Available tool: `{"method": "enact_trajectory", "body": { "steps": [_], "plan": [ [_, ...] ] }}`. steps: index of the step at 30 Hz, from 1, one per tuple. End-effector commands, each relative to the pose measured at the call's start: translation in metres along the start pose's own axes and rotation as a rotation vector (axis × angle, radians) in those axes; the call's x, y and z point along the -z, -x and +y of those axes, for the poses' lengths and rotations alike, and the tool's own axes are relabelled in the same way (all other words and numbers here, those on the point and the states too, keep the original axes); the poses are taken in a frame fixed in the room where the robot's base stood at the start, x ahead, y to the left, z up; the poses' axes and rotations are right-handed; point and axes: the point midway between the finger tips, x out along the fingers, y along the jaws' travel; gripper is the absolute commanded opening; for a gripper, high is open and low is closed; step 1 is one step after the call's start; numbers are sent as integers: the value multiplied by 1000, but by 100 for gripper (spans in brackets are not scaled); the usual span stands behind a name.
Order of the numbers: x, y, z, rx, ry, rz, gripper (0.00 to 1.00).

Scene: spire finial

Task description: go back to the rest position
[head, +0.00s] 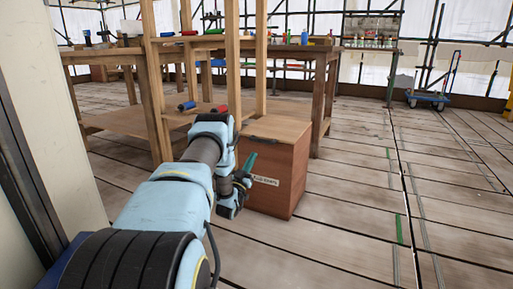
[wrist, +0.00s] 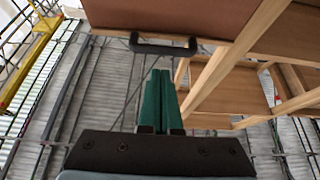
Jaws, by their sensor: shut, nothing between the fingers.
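My gripper shows in the wrist view as two green fingers (wrist: 157,80) pressed together with nothing between them. In the head view its green fingertips (head: 251,161) are in front of the upper left part of a brown wooden box (head: 283,185). The box has a lid and a pale label on its front. In the wrist view a brown panel (wrist: 190,18) with a dark handle (wrist: 165,48) lies beyond the fingertips. I cannot tell how wide the gap to the handle is.
A wooden workbench (head: 325,95) with several coloured items stands behind the box. A blue trolley (head: 428,99) stands at the far right. A pale wall edge (head: 55,120) is close on the left. The plank floor (head: 350,215) is open on the right.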

Motion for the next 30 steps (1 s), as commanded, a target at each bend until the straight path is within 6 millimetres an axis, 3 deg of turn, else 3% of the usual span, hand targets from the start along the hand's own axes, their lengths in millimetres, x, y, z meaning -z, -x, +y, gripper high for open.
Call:
{"method": "enact_trajectory", "body": {
  "steps": [3, 7, 15, 20, 25, 30],
  "plan": [
    [3, 13, 0, -1, 0, 4, 0],
    [7, 15, -1, 3, -4, -6, 0],
    [32, -31, -19, 79, -40, -258, 0],
    [55, -44, -28, 143, -53, -474, 0],
    [86, -35, -31, 211, -51, -703, 0],
    [124, -7, -25, 271, -35, -930, 0]
  ]
}}
